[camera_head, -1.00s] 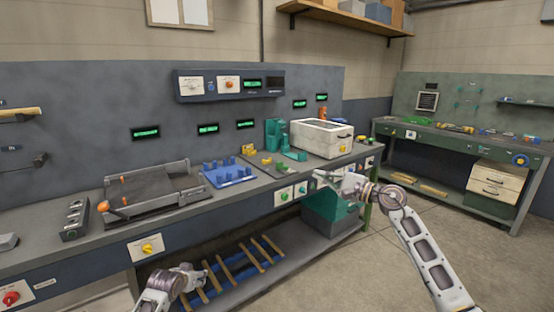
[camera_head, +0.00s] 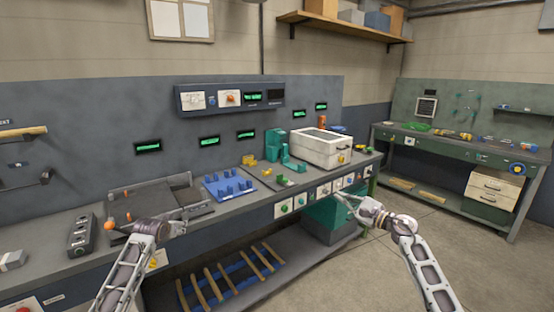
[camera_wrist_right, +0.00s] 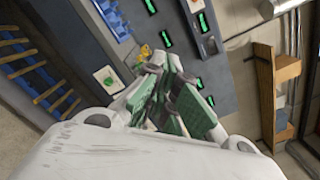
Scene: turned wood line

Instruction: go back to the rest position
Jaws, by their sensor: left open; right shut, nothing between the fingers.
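My left gripper (camera_head: 181,226) is in front of the workbench (camera_head: 235,201), near the dark machine (camera_head: 150,201) at its left part. It looks empty. My right gripper (camera_head: 343,197) is in front of the bench's front panel, below the white box machine (camera_head: 321,149). It is shut with nothing in it. In the right wrist view its green-padded fingers (camera_wrist_right: 178,95) lie close together, with the bench beyond them.
A blue fixture (camera_head: 229,187) and a green machine (camera_head: 274,144) stand on the bench. Wooden bars on a blue rack (camera_head: 232,277) lie on the lower shelf. A second green bench (camera_head: 460,150) stands at the right. The floor (camera_head: 370,265) between is clear.

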